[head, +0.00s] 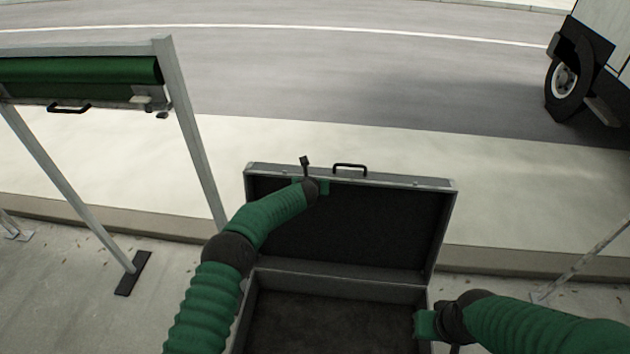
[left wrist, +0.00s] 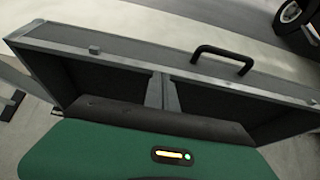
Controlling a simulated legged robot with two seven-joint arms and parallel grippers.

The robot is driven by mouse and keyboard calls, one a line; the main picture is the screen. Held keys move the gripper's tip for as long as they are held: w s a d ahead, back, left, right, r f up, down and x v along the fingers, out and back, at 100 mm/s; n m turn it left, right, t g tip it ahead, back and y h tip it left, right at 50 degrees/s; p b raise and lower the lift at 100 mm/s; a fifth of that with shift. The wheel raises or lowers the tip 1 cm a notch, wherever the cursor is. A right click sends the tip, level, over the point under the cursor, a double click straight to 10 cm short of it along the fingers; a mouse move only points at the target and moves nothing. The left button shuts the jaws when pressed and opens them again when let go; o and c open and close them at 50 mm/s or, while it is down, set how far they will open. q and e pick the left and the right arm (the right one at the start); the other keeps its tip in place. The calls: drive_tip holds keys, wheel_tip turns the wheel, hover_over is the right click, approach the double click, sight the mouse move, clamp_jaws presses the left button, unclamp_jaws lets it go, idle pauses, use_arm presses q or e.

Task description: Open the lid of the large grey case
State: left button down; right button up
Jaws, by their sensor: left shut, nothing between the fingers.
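The large grey case (head: 340,283) stands open in the head view. Its lid (head: 370,225) is raised up and back, with the dark lining showing and a black handle (head: 350,168) on its top edge. My left gripper (head: 318,187) is at the upper left of the lid, close to its top edge; it is shut and empty. I cannot tell whether it touches the lid. The left wrist view shows the lid's edge and the handle (left wrist: 222,58) just beyond my green gripper. My right gripper (head: 428,324) is by the case's right wall; its fingers are not clear.
A metal frame (head: 185,120) with a green roll (head: 80,70) stands at the left. A kerb and pale pavement (head: 520,195) lie behind the case. A truck wheel (head: 568,80) is on the road at the upper right. A thin pole (head: 590,255) stands at the right.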

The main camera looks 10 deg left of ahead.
use_arm(q)
drive_tip(key=shift+s+r, duration=0.1)
drive_tip(key=shift+s, duration=0.05)
drive_tip(key=b+v, duration=0.5)
drive_tip(key=v, duration=1.2)
